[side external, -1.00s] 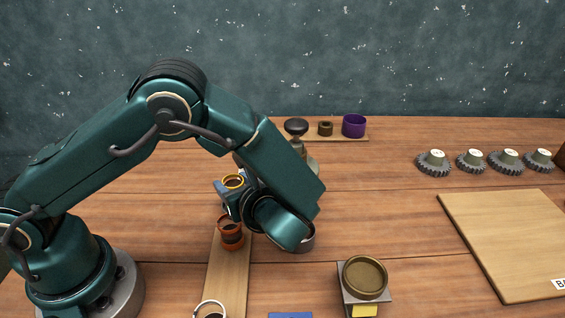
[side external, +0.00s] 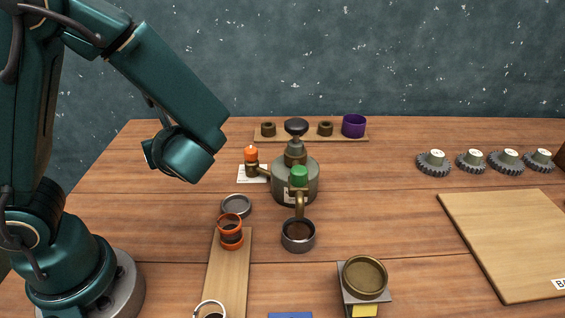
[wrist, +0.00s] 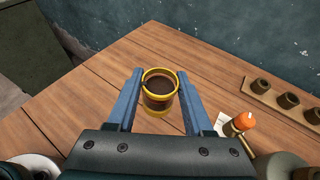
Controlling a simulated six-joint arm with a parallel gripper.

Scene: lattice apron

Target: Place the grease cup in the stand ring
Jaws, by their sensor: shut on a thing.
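A yellow-rimmed cup with dark contents (wrist: 158,104) is between the fingers of my gripper (wrist: 160,86), which is shut on it. It is held upright, with the table beyond and below it. In the side external view my wrist hides the fingers and the cup. A grey ring (side external: 236,206) lies on the table behind the wooden strip. A steel ring (side external: 298,236) sits under the green-capped spout, and a bronze round holder (side external: 365,278) sits on a block with a yellow label. I cannot tell which of these is the stand ring.
A pot (side external: 313,183) with orange-capped and green-capped spouts stands mid-table. An orange-rimmed cup (side external: 231,232) and a white-rimmed cup (side external: 211,309) are on the wooden strip (side external: 229,275). Gears (side external: 434,162) and a board (side external: 515,245) are right. The back left table is clear.

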